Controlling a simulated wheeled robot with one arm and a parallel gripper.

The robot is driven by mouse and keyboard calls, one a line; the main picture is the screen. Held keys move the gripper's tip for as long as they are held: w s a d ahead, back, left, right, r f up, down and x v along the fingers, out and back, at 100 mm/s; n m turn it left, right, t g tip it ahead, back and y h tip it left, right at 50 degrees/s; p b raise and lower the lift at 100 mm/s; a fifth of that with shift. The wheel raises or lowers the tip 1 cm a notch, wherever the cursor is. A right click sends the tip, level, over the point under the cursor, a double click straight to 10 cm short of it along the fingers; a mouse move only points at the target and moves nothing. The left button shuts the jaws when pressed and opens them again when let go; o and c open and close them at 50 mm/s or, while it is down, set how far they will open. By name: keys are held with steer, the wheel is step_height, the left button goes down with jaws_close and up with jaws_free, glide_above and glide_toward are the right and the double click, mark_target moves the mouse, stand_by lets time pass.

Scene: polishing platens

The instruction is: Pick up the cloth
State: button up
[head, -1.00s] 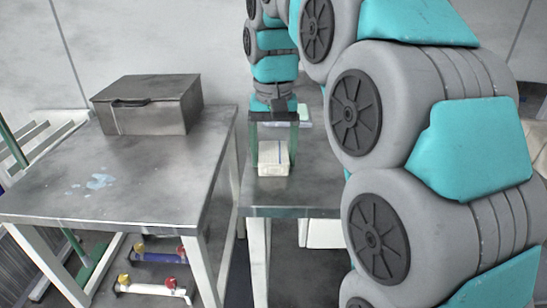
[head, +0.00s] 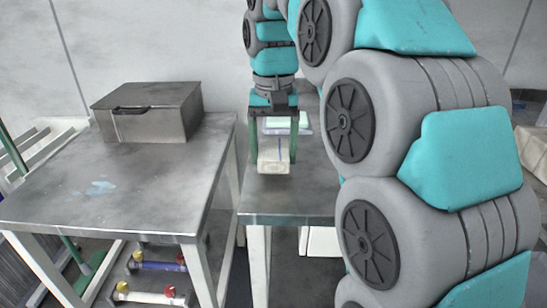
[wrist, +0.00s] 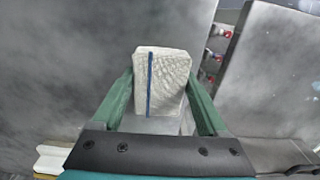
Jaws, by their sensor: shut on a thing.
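The cloth (head: 273,158) is a whitish folded block with a blue stripe, on the narrow metal table in the middle of the head view. In the wrist view the cloth (wrist: 163,80) shows its textured face and dark blue stripe. My gripper (head: 273,160) points down, with one green finger on each side of the cloth. It also shows in the wrist view (wrist: 160,88), shut on the cloth. I cannot tell whether the cloth is clear of the tabletop.
A pale green and bluish flat item (head: 302,124) lies behind my gripper on the same table (head: 290,200). A larger steel table (head: 130,210) at left bears a metal box (head: 148,112). Bars with red and yellow knobs (head: 155,266) sit below it. A gap separates the tables.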

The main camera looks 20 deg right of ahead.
steer(key=shift+r, duration=0.65)
steer(key=shift+s+d, duration=0.15)
steer(key=shift+s, duration=1.05)
steer(key=s+d+r+b, duration=0.1)
steer(key=s, duration=1.2)
steer(key=shift+s+d+r+b, duration=0.15)
steer(key=shift+s+b, duration=0.1)
steer(key=shift+b, duration=0.05)
steer(key=o, duration=0.7)
steer(key=c, duration=0.5)
